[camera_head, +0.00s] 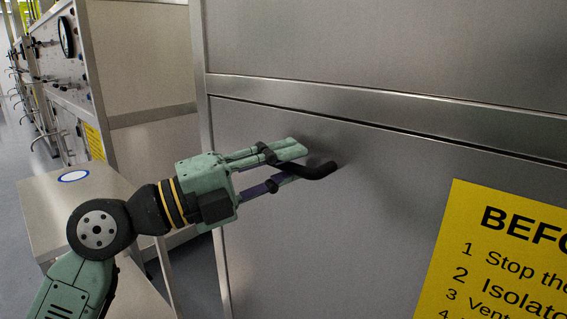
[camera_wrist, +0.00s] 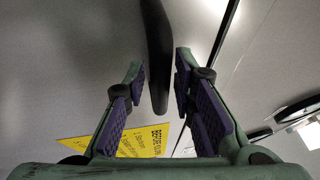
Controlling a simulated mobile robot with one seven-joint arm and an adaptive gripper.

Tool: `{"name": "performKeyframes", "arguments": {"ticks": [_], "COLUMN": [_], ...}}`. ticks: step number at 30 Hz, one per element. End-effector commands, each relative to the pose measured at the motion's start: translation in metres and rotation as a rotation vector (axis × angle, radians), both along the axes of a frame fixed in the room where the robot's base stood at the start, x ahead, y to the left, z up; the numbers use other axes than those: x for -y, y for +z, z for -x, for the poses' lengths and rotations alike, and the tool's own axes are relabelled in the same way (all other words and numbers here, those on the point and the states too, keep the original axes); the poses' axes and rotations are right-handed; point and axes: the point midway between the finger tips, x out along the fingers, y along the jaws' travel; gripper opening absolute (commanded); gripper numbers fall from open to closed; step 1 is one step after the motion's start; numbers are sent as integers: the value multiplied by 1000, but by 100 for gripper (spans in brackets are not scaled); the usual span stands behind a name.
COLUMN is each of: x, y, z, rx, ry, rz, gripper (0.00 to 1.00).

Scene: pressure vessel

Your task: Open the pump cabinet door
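The pump cabinet door (camera_head: 330,245) is a brushed steel panel below a horizontal steel rail. It looks shut in the head view. Its black bar handle (camera_head: 318,171) stands out from the upper left part of the door. My gripper (camera_head: 303,158) reaches the handle from the left. In the wrist view, the handle (camera_wrist: 157,60) runs between the two purple-padded fingers of my gripper (camera_wrist: 160,70). The fingers are apart, with a narrow gap on each side of the bar. Part of the handle is hidden by the fingers in the head view.
A yellow notice (camera_head: 500,255) is on the door at lower right. A steel table (camera_head: 45,200) with a round blue-rimmed item (camera_head: 73,176) stands at left. Grey floor shows at far left.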

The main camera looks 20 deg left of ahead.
Motion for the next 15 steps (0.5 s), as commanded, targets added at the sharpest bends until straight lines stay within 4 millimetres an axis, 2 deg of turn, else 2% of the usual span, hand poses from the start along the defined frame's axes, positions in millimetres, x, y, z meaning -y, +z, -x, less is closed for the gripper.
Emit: {"name": "performKeyframes", "arguments": {"ticks": [1,9,15], "x": [0,0,0], "y": [0,0,0], "z": [0,0,0], "rx": [0,0,0], "ry": [0,0,0], "rz": [0,0,0], "gripper": [18,0,0]}}
